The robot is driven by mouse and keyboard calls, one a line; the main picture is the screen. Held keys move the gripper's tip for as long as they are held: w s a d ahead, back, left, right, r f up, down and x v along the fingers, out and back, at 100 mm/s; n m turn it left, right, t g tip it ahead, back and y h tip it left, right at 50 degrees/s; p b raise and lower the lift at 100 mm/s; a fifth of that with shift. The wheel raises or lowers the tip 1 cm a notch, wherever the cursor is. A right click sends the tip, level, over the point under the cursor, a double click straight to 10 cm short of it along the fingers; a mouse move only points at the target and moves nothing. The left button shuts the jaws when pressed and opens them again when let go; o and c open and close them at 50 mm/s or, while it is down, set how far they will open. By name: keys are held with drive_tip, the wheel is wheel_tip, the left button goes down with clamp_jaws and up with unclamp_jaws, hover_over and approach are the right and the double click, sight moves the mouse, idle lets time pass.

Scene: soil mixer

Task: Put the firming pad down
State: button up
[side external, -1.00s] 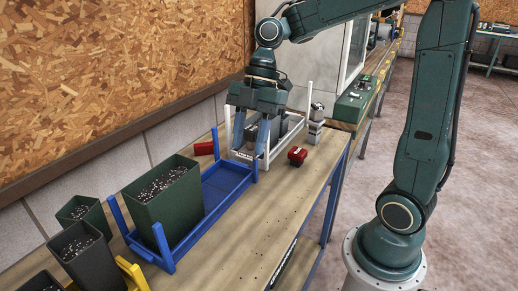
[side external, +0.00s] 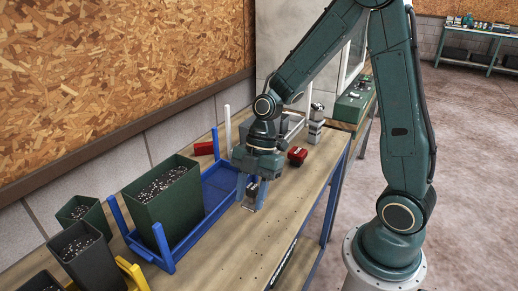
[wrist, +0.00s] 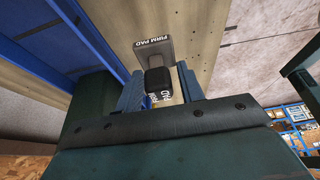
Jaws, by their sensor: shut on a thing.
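My gripper (side external: 252,192) is low over the wooden bench, just right of the blue tray. In the wrist view its blue fingers (wrist: 160,85) are shut on the firming pad (wrist: 153,48), a grey plate with a black grip and "FIRM PAD" lettering. In the side view the pad is mostly hidden between the fingers. It is at or very near the bench top; I cannot tell whether it touches.
The blue tray (side external: 222,186) holds a tall green bin of soil (side external: 160,205). The bench (side external: 262,240) in front is clear.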

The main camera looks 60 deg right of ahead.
sight(251, 209)
drive_tip(key=shift+f, duration=0.6)
drive_tip(key=shift+f, duration=0.1)
drive_tip(key=shift+f, duration=1.8)
drive_tip(key=shift+f, duration=0.15)
drive_tip(key=o, duration=1)
drive_tip(key=v, duration=1.2)
drive_tip(key=shift+a+r, duration=0.1)
drive_tip(key=shift+r, duration=0.2)
